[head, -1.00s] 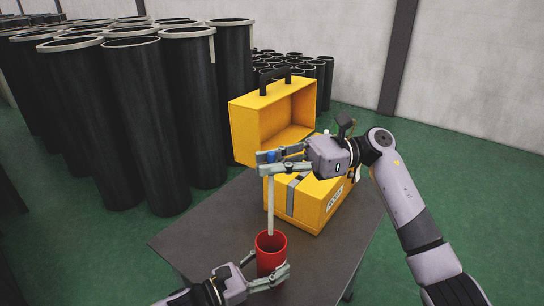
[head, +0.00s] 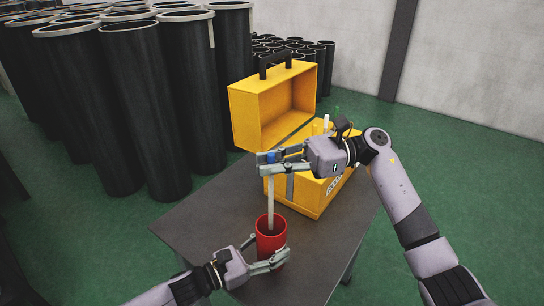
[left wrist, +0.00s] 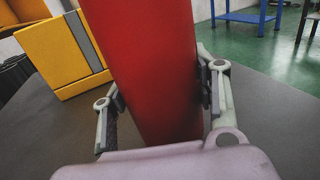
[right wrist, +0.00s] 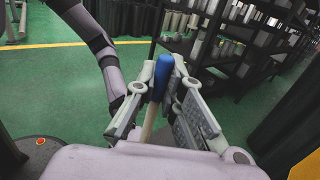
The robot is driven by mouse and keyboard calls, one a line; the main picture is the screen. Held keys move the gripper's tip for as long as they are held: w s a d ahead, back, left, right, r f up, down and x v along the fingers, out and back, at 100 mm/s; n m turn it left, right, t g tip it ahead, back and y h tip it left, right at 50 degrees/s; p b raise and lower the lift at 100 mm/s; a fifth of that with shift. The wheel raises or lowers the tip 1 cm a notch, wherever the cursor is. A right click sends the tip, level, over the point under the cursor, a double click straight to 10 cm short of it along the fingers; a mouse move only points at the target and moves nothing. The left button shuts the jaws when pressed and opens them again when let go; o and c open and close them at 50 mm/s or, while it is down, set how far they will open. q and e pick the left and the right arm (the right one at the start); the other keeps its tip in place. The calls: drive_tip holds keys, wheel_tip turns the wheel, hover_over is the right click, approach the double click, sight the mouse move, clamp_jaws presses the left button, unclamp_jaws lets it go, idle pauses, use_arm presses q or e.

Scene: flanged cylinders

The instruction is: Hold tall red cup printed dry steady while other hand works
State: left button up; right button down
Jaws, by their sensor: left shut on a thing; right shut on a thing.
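The tall red cup (head: 270,236) stands upright at the front of the dark table (head: 200,215). My left gripper (head: 277,258) is shut on it, one finger on each side; in the left wrist view the red cup (left wrist: 152,70) fills the middle between the fingers. No print shows on the visible side. My right gripper (head: 272,162) is shut on a pale rod with a blue top (head: 270,200), above the cup. The rod hangs down and its lower end is inside the cup's mouth. The blue top (right wrist: 163,72) also shows between the fingers in the right wrist view.
An open yellow case (head: 300,203) stands on the table behind the cup, its lid raised, with small upright items inside. Tall black flanged cylinders (head: 150,110) crowd the floor at left. The table's left part is bare.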

drive_tip(key=shift+f, duration=3.8)
drive_tip(key=c, duration=1.6)
unclamp_jaws()
approach(273, 194)
drive_tip(key=shift+w+d+f, duration=0.2)
drive_tip(key=shift+w+d, duration=0.1)
drive_tip(key=shift+d, duration=0.15)
drive_tip(key=shift+w+d+f, duration=0.15)
drive_tip(key=shift+w+d, duration=0.1)
drive_tip(key=shift+d, duration=0.2)
